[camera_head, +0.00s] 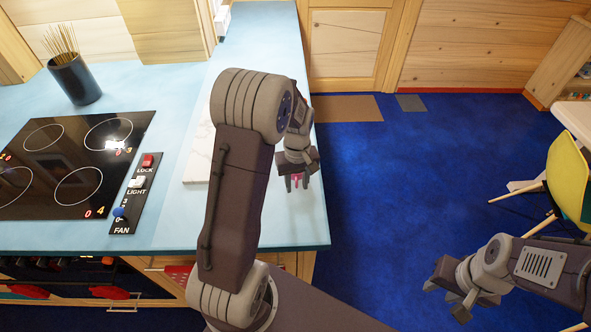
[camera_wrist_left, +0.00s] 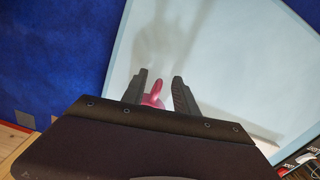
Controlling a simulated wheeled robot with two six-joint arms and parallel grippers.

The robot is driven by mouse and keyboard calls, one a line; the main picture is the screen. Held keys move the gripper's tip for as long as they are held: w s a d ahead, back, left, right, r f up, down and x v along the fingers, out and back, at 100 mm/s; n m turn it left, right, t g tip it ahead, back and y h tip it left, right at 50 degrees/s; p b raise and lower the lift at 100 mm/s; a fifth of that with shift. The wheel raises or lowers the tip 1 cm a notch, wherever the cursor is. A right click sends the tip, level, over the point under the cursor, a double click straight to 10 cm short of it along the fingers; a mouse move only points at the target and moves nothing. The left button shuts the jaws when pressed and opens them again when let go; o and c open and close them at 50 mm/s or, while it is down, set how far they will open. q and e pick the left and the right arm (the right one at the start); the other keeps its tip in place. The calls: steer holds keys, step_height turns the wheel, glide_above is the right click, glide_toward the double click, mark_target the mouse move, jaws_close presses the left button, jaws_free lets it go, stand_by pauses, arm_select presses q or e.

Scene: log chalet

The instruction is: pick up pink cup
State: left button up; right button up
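The pink cup shows only in part. In the left wrist view a glossy pink piece of it (camera_wrist_left: 153,94) stands between the two fingers of my left gripper (camera_wrist_left: 158,86), with a gap on the side of the right-hand finger. In the head view a small bit of pink (camera_head: 296,179) shows between the fingertips of my left gripper (camera_head: 297,184), low over the counter's right edge. The rest of the cup is hidden by the gripper. My left gripper is open around it. My right gripper (camera_head: 447,294) is open and empty over the blue floor.
The light blue counter (camera_head: 300,225) carries a cooktop (camera_head: 75,150), a control panel (camera_head: 137,195), a dark pot of sticks (camera_head: 75,82) and a white marble board (camera_head: 200,150) partly behind my left arm. A yellow chair (camera_head: 567,180) stands at right. The floor between is clear.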

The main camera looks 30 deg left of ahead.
arm_select(q)
steer(key=shift+w+f, duration=0.1)
steer(key=shift+f, duration=0.6)
jaws_close()
steer(key=shift+r, duration=0.1)
stand_by(0.8)
